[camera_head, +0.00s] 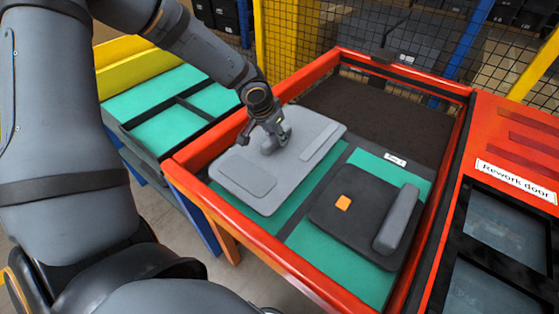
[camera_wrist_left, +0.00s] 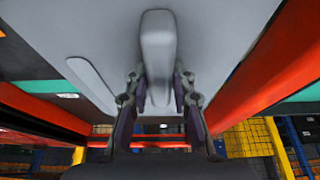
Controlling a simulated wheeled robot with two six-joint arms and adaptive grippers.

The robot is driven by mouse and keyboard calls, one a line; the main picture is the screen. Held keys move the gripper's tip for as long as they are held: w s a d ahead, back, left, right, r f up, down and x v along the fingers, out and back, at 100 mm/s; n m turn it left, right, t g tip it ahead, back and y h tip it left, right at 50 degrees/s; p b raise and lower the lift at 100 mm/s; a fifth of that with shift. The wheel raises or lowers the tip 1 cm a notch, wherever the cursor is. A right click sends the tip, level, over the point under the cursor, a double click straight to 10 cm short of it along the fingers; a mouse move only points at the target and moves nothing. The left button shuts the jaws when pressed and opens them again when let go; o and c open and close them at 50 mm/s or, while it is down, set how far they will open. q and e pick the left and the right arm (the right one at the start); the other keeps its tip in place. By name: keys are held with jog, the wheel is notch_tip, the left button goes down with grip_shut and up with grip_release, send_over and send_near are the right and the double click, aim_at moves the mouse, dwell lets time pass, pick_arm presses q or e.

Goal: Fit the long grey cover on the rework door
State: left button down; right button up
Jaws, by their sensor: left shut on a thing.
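The long grey cover (camera_head: 240,178) is a light grey, round-cornered panel with a raised pad near each end. It is in or just above the left part of a red-framed bin; I cannot tell whether it touches the bottom. My left gripper (camera_head: 275,140) is shut on the upright grip at its middle. The wrist view shows this grip (camera_wrist_left: 158,45) between the fingers (camera_wrist_left: 158,95), with the cover (camera_wrist_left: 225,35) behind. The rework door, labelled "Rework door" (camera_head: 515,180), is red with dark-framed panes, at the right edge. My right gripper is not in view.
The red bin rim (camera_head: 250,250) surrounds the cover. A teal-lined tray (camera_head: 160,125) stands left, and mesh fencing (camera_head: 310,35) behind.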

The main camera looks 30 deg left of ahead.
aim_at(277, 152)
pick_arm(q)
notch_tip(277, 152, down, 2)
jog(key=shift+f, duration=0.15)
jog(key=shift+w+f+b, duration=0.1)
jog(key=shift+f+b, duration=0.2)
jog(key=shift+f, duration=0.05)
notch_tip(277, 152, down, 3)
jog(key=shift+f+b, duration=0.2)
jog(key=shift+b, duration=0.55)
jog(key=shift+f, duration=0.2)
jog(key=shift+r, duration=0.1)
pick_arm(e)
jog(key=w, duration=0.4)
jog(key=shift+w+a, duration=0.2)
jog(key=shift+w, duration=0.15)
pick_arm(q)
jog(key=shift+f, duration=0.3)
jog(key=c, duration=1.1)
grip_release()
jog(key=shift+r, duration=0.1)
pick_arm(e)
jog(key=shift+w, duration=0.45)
